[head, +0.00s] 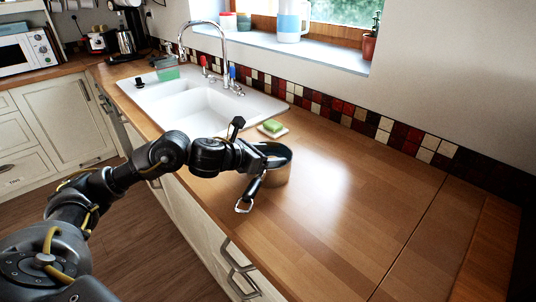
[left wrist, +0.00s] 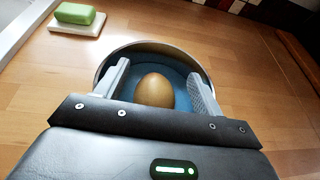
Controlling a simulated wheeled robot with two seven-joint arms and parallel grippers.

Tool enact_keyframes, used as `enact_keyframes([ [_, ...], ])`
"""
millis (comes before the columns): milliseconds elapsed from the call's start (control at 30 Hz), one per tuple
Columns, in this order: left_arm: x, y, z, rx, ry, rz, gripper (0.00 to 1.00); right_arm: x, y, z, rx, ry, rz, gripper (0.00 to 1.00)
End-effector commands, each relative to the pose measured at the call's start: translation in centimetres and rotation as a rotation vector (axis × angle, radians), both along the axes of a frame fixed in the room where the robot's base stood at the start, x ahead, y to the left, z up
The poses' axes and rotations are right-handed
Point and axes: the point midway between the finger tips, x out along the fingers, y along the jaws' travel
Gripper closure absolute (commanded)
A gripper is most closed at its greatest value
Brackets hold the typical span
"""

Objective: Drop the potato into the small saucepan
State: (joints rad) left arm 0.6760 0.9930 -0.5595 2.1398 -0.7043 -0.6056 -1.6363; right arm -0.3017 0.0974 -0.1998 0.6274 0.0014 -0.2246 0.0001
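The small saucepan (head: 280,174) stands on the wooden worktop, its handle (head: 249,194) pointing toward the front edge. In the left wrist view its rim (left wrist: 150,46) and blue inside show beyond my fingers. The brown potato (left wrist: 154,91) shows inside the pan's outline, between my left gripper's fingers. Gaps show on both sides of it. My left gripper (left wrist: 158,72) is open over the pan; it also shows in the head view (head: 266,160). Whether the potato rests on the pan's bottom is hard to tell. The potato is hidden in the head view. My right gripper is out of view.
A green sponge (head: 272,126) on a white dish lies just behind the pan. The white sink (head: 200,108) with its tap is to the left. The worktop to the right (head: 350,200) is clear. A tiled wall runs along the back.

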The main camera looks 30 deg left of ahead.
Motion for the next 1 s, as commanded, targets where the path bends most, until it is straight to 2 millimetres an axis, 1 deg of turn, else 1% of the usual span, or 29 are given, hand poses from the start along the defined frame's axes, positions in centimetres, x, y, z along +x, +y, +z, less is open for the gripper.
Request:
enact_keyframes([
  [433,0.0,0.0,-0.2,0.002,0.004,0.0,0.25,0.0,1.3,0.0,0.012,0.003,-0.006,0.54],
  [467,-0.4,0.3,0.0,0.003,0.003,0.002,0.25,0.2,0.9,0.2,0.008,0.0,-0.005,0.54],
  [600,-3.1,1.5,1.2,0.008,0.002,0.001,0.25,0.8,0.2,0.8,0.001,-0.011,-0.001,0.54],
  [700,-5.0,2.2,2.1,0.008,0.002,0.0,0.25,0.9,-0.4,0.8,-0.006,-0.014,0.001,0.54],
  [800,-6.7,3.0,2.8,0.007,0.0,0.001,0.25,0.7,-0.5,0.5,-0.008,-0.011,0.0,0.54],
  [900,-7.9,3.5,3.2,0.004,-0.001,0.0,0.25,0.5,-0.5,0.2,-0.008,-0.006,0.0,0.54],
  [1000,-8.7,3.8,3.7,0.003,0.0,0.0,0.25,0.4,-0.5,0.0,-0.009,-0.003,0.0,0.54],
])
